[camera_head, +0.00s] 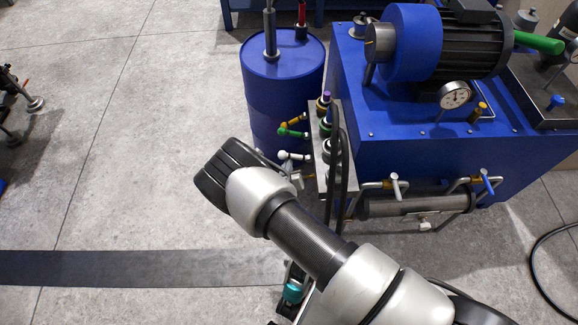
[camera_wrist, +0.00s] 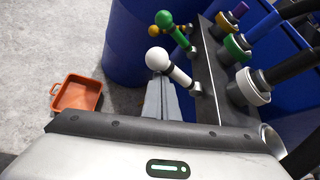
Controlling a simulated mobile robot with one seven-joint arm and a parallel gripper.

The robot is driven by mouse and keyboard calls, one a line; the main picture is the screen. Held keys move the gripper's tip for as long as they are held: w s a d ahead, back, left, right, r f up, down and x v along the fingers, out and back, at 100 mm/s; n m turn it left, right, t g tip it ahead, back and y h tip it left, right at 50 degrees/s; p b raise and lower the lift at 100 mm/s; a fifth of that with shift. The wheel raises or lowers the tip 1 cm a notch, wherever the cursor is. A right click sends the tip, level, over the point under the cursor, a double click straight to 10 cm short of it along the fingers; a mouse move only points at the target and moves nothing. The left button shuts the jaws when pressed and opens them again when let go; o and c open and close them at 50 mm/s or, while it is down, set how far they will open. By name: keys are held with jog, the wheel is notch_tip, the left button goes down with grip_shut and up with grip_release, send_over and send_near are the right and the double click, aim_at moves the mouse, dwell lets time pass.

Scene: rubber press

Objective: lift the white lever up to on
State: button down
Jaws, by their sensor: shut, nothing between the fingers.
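The white lever (camera_head: 295,156) has a round ball knob and sticks out to the left from the grey valve panel (camera_head: 322,165), about level in the head view. In the wrist view the white lever (camera_wrist: 158,57) shows its ball at upper left and its rod running down to the panel. My gripper (camera_wrist: 157,85) is shut and empty, its fingers just below the white knob in the picture. I cannot tell whether they touch it. In the head view my gripper is mostly hidden behind my wrist.
A green lever (camera_head: 291,132) and a yellow lever (camera_head: 293,124) sit beyond the white one. A blue drum (camera_head: 282,85) stands behind them. Black hoses (camera_head: 345,165) run along the panel's right. An orange tray (camera_wrist: 78,93) lies on the floor at left, where floor is open.

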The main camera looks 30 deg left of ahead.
jog(key=shift+w+d+r, duration=0.1)
jog(key=shift+r, duration=0.4)
jog(key=shift+w+r+p, duration=0.2)
jog(key=shift+r+p, duration=0.15)
jog(key=shift+f, duration=0.1)
notch_tip(320, 180, down, 6)
jog(key=s+b, duration=0.2)
jog(key=b, duration=0.3)
jog(key=s+d+r+p, duration=0.3)
jog(key=s+d+r, duration=0.2)
jog(key=s+r, duration=0.1)
jog(key=shift+s+d+r, duration=0.15)
jog(key=shift+s+d, duration=0.05)
jog(key=shift+s, duration=0.1)
